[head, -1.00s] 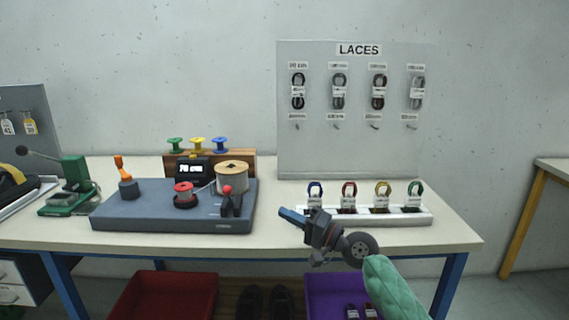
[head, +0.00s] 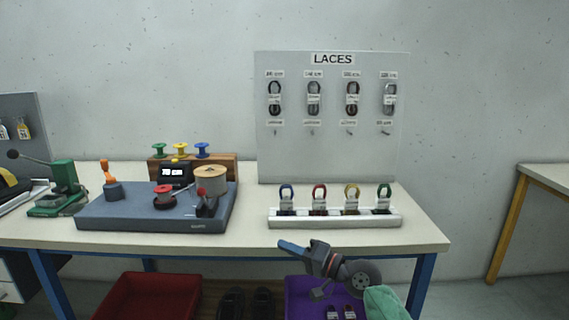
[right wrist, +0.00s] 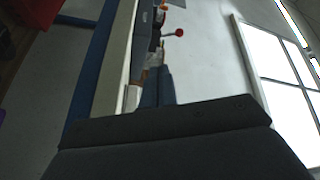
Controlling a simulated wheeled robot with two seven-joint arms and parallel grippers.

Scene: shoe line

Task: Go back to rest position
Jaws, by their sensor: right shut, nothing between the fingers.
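My right gripper (head: 284,244) is in front of the table's front edge in the head view, below the white lace tray. Its fingers are together with nothing between them. In the right wrist view the closed fingers (right wrist: 158,84) point toward the table edge, seen sideways. My left gripper is in neither view.
The table (head: 350,242) holds a white tray (head: 392,221) of several coloured laces and a blue-grey winding base (head: 130,215) with spools. A LACES board (head: 330,150) stands behind. A red bin (head: 150,297) and a purple bin (head: 296,290) are below. Floor at right is clear.

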